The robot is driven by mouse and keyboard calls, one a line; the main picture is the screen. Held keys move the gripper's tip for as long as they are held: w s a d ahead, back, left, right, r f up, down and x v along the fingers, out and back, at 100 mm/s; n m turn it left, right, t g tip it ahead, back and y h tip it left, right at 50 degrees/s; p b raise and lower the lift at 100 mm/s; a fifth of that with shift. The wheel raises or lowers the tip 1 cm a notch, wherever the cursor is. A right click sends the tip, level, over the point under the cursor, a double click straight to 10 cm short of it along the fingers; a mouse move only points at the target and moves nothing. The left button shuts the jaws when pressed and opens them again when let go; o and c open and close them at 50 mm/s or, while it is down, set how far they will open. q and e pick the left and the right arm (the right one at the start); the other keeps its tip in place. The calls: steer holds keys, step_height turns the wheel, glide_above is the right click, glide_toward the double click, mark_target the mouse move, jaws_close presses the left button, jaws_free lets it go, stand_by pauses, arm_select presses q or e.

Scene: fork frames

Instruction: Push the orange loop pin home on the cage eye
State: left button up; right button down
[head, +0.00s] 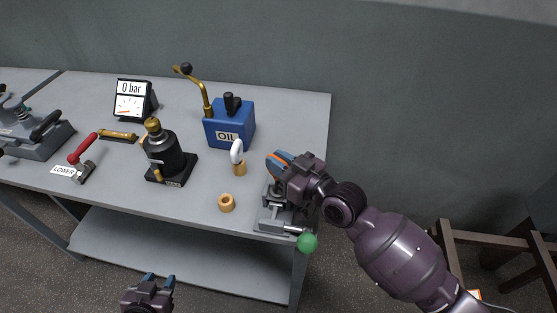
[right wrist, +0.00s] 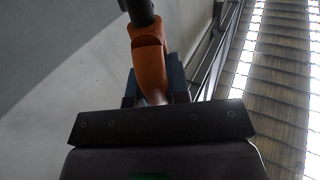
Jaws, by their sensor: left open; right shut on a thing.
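My right gripper (head: 281,162) is shut on an orange piece, apparently the loop pin, at the table's right end. In the right wrist view the orange loop pin (right wrist: 150,66) lies between the blue fingertips, and its far end meets a dark round bar (right wrist: 139,11). I cannot tell how deep the pin sits. A grey fixture (head: 270,215) with a green knob (head: 307,242) stands below this gripper. The gripper partly hides it, and I cannot make out the cage eye. My left gripper (head: 158,280) is open and empty, in front of the table.
A white-topped eye piece (head: 237,152) and a brass ring (head: 226,203) stand left of the fixture. Farther left are the blue oil box (head: 229,130) with its lever, a black jack (head: 168,160), a gauge (head: 131,101) and a red-handled valve (head: 83,150).

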arm_select(q)
steer(key=shift+s+f, duration=0.1)
steer(key=shift+f, duration=0.15)
arm_select(e)
steer(key=shift+f, duration=0.2)
arm_select(q)
steer(key=shift+s+f+b, duration=0.25)
steer(key=shift+f+b, duration=0.05)
steer(key=shift+f, duration=0.05)
arm_select(e)
steer(key=shift+f, duration=0.35)
arm_select(q)
steer(key=shift+w+f+b, duration=0.2)
steer(key=shift+f+b, duration=0.3)
arm_select(e)
steer(key=shift+f, duration=0.75)
steer(key=c, duration=1)
jaws_free()
steer(key=shift+c, duration=0.2)
steer(key=shift+f, duration=0.1)
arm_select(q)
steer(key=shift+s, duration=0.1)
